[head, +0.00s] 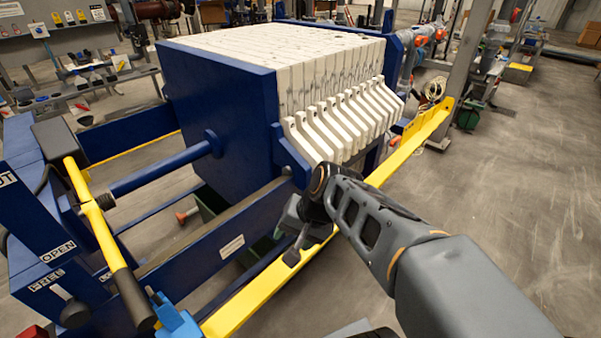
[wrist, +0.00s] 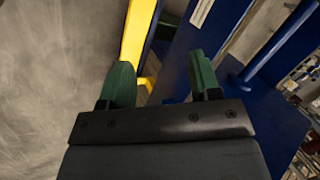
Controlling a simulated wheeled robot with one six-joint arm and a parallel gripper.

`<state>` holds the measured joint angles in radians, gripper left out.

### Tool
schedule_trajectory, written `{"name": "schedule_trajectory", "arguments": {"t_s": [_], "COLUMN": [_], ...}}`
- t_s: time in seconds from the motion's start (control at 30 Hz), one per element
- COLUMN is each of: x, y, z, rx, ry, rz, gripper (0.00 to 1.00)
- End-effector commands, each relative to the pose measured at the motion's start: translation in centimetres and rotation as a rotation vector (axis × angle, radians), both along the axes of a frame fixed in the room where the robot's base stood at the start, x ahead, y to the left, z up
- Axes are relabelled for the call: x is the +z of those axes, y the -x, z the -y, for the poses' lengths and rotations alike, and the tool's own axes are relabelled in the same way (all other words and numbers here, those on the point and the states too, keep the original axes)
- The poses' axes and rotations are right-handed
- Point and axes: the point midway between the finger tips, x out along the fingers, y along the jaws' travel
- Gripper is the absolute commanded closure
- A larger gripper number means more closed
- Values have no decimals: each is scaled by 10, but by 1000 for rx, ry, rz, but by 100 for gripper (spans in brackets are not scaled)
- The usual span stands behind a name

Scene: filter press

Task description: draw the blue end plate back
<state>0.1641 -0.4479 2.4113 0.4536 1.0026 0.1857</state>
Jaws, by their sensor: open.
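The blue end plate (head: 215,125) stands upright at the near end of the stack of white filter plates (head: 330,65), with no clear gap between them in the head view. A blue rod (head: 160,168) joins its near face. My gripper (head: 296,235) is low beside the frame's side rail, just right of the plate's lower right corner. In the wrist view my gripper (wrist: 160,80) is open, with two green fingers apart and nothing held between them. A blue surface, seemingly the end plate (wrist: 268,122), lies to the right of the fingers there.
A yellow rail (head: 400,155) runs along the press's near side, under my gripper. A yellow lever (head: 95,215) with a dark grip and a panel labelled OPEN (head: 57,252) are at the left. The floor (head: 520,190) at the right is clear.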

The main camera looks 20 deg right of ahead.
Motion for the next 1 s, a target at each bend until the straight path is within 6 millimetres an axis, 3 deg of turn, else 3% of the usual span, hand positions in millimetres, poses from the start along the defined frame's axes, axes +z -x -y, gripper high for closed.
{"name": "schedule_trajectory", "arguments": {"t_s": [0.03, 0.13, 0.23, 0.4, 0.5, 0.6, 0.73, 0.87, 1.0], "x": [-25, -41, -50, -62, -67, -71, -73, -72, -71], "y": [-13, -45, -81, -129, -145, -153, -160, -172, -195], "z": [3, 12, 36, 99, 137, 168, 190, 192, 181], "rx": [-144, -439, -701, -1032, -1154, -1229, -1275, -1287, -1287], "ry": [-140, -456, -768, -1239, -1455, -1612, -1728, -1765, -1766], "rz": [-64, -165, -235, -287, -286, -277, -265, -260, -262], "gripper": [43, 43, 43, 43, 43, 43, 43, 43, 43]}}
